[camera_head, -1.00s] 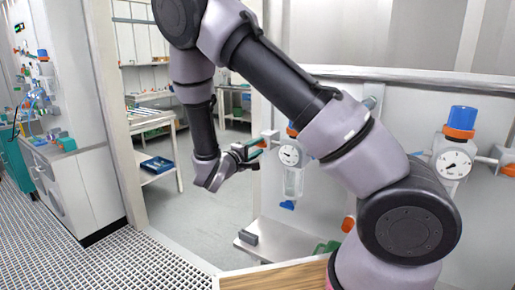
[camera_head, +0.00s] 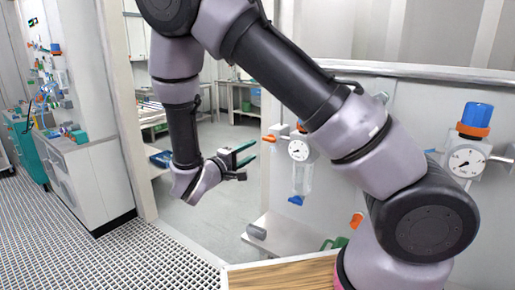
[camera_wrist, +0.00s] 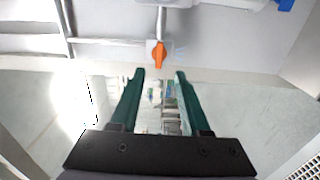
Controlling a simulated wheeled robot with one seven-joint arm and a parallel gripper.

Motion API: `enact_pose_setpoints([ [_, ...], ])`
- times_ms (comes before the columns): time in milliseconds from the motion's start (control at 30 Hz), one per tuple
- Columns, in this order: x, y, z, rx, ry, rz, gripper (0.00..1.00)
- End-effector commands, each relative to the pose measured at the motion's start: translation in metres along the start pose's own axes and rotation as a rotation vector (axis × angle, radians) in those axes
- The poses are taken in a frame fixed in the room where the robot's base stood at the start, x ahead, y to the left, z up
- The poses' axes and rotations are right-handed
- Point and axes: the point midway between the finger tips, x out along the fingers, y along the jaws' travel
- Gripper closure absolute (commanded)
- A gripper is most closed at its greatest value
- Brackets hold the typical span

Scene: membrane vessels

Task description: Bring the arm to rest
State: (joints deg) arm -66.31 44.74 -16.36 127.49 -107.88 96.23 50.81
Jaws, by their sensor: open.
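My arm reaches up from the lower right in the head view, bends over at the top and hangs down on the left. My gripper (camera_head: 246,157) is at its lower end, in front of the doorway, with its fingers pointing right. In the wrist view my gripper (camera_wrist: 159,75) shows two green fingers spread apart with nothing between them. An orange valve handle (camera_wrist: 159,55) shows just beyond the fingertips in that view; I cannot tell how far away it is.
A gauge (camera_head: 298,150) with a clear vessel hangs on the wall right of my gripper. Another gauge (camera_head: 466,160) with a blue cap is farther right. A grey shelf (camera_head: 285,238) lies below. A white cabinet (camera_head: 95,180) stands left.

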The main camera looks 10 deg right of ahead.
Motion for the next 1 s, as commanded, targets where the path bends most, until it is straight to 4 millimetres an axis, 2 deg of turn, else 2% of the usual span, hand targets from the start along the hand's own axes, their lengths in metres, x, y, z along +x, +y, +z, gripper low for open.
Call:
enact_pose_setpoints([
  [133, -0.008, 0.000, 0.000, -0.001, 0.000, -0.001, 0.54],
  [400, -0.009, 0.000, 0.000, 0.000, -0.001, -0.001, 0.54],
  [567, 0.002, 0.008, 0.013, 0.009, -0.067, -0.042, 0.54],
  [667, 0.019, 0.021, 0.037, 0.027, -0.185, -0.129, 0.54],
  [800, 0.039, 0.039, 0.086, 0.073, -0.390, -0.319, 0.54],
  [1000, 0.044, 0.061, 0.146, 0.191, -0.610, -0.620, 0.54],
])
